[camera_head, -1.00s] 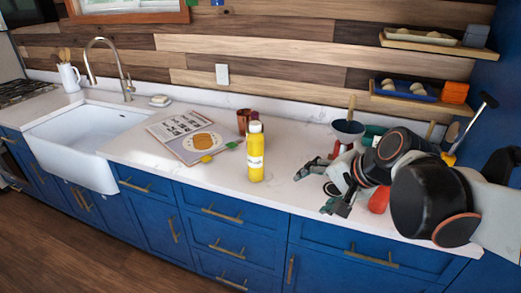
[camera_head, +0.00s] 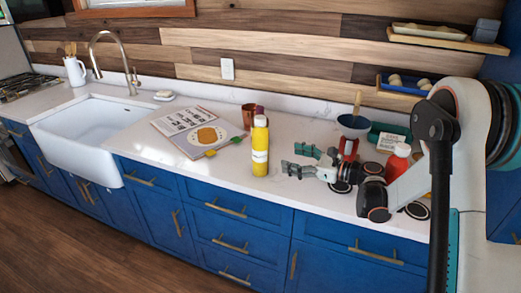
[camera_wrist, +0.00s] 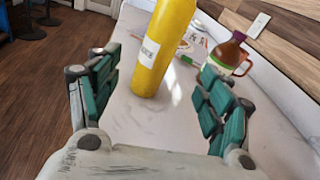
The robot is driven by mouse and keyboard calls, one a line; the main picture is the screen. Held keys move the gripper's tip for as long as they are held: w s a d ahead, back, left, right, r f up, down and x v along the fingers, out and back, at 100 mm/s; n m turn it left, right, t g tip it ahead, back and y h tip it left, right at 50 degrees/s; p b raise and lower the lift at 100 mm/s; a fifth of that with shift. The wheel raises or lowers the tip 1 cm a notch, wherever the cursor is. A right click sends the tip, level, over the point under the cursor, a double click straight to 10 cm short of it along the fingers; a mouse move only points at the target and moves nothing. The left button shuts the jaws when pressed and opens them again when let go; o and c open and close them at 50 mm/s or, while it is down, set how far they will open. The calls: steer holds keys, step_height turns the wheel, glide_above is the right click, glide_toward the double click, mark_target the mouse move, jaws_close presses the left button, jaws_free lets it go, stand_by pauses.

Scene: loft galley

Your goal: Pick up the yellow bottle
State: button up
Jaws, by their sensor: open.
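The yellow bottle (camera_head: 260,152) stands upright on the white counter, with a white label and a pale cap. In the wrist view the yellow bottle (camera_wrist: 164,42) rises ahead between the two fingers, its top cut off by the frame edge. My gripper (camera_head: 297,160) is to the right of the bottle, low over the counter, with its fingers pointing at it. In the wrist view my gripper (camera_wrist: 155,90) has its green-padded fingers wide apart, with bare counter between them. The fingers do not touch the bottle.
An open book (camera_head: 195,133) lies to the left, near the white sink (camera_head: 90,130).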

mark_target(267, 155)
steer(key=shift+w+f+m+y, duration=0.25)
steer(key=shift+f+m, duration=0.1)
steer(key=shift+f, duration=0.15)
steer(key=shift+w+f+m+y, duration=0.25)
steer(key=shift+f+m, duration=0.1)
steer(key=shift+f, duration=0.15)
steer(key=b+x, duration=0.1)
steer(key=x, duration=0.7)
steer(key=shift+b, duration=0.4)
steer(key=x, duration=0.1)
steer(key=b+x, duration=0.1)
steer(key=x, duration=0.1)
steer(key=b+x, duration=0.1)
steer(key=shift+s+a+f, duration=0.1)
steer(key=shift+a+f, duration=0.25)
steer(key=shift+a, duration=0.05)
steer(key=shift+w+a+r, duration=0.1)
steer(key=shift+w+a, duration=0.15)
steer(key=c, duration=1.5)
